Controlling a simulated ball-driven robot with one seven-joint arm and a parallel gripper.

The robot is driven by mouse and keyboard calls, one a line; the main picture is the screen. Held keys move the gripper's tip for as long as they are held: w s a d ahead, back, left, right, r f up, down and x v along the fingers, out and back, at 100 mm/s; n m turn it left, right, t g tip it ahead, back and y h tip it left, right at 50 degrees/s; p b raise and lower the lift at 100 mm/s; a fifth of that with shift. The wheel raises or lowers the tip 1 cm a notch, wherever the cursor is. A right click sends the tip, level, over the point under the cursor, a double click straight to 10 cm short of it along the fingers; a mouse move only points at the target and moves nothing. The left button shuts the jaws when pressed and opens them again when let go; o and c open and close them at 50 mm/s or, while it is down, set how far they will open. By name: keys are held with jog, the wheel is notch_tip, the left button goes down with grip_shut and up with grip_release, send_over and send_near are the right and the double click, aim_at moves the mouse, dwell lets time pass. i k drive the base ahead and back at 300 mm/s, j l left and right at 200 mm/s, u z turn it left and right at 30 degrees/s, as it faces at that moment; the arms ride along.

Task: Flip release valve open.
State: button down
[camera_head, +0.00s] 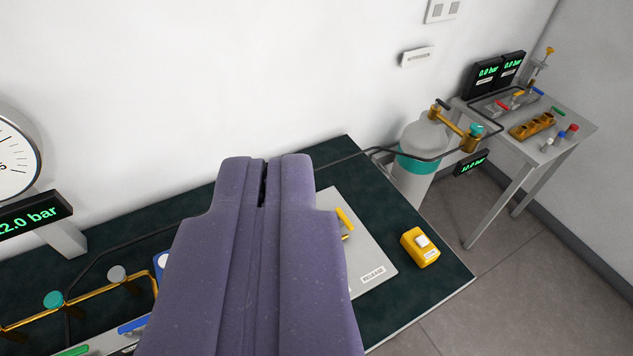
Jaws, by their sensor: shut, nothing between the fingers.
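The release valve's yellow handle (345,219) shows just right of my gripper. It sits on a light grey panel (374,258) that bears a label (373,274) reading "RELEASE". My gripper (265,168), purple, is shut and empty. It reaches up the middle of the picture over the dark bench (440,276) and hides the panel's left part and the lower part of the valve. I cannot tell how far above the bench the fingers are. They look apart from the yellow handle.
A yellow box with a white button (420,247) sits right of the panel. Brass piping with a teal knob (54,299) and a display (35,213) reading about 2.0 bar stand left. A grey cylinder (424,138) and a side table (570,125) stand beyond the bench.

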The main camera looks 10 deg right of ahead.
aim_at(344, 221)
jog(key=i+u, duration=0.15)
jog(key=i, duration=0.75)
